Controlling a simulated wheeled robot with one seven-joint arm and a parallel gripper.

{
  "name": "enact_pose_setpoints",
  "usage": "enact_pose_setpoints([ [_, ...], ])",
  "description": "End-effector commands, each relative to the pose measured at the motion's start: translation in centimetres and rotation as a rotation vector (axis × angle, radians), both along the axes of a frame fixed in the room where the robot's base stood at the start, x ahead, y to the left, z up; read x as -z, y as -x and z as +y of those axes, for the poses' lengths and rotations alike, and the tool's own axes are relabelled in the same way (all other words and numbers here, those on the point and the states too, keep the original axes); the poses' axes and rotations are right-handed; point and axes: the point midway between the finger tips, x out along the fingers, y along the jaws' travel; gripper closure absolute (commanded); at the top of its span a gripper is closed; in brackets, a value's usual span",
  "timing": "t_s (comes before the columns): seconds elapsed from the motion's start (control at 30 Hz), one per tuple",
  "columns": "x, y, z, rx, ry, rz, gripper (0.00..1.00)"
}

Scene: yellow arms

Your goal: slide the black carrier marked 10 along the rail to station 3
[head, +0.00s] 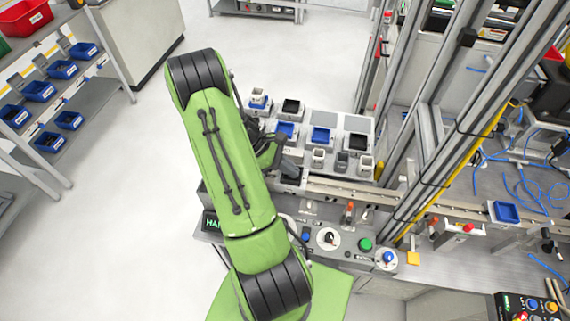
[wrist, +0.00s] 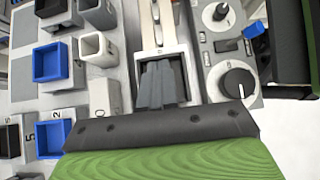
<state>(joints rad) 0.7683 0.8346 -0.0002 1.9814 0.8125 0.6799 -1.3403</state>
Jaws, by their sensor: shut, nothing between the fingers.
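My gripper (head: 291,171) points down at the left end of the rail (head: 345,191). In the wrist view my gripper (wrist: 160,68) has its dark fingers shut together. They stand within the outline of a light-framed carrier with a dark inside (wrist: 177,53) on the rail. Nothing shows between the fingers. I cannot tell whether they touch its walls, and I cannot read a number on it. A blue-topped carrier (head: 507,212) sits farther right along the rail. The station numbers along the rail are not legible.
Blue and black square bins (head: 320,135) and small grey cups stand on a tray behind the rail. A control panel with knobs (head: 328,238) and a green button (head: 365,244) lies in front. Aluminium posts (head: 425,130) rise beside the rail to the right.

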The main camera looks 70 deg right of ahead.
Motion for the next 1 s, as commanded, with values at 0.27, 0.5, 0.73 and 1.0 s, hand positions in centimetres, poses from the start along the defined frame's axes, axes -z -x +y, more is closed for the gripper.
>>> enact_pose_setpoints([
  [0.27, -0.1, 0.8, -0.1, 0.002, 0.0, 0.004, 1.0],
  [0.5, -0.2, 7.1, -1.0, 0.006, -0.001, 0.005, 1.0],
  [0.73, -0.1, 13.9, -2.1, 0.008, -0.002, 0.002, 1.0],
  [1.0, 0.0, 21.4, -3.2, 0.007, -0.001, 0.001, 1.0],
])
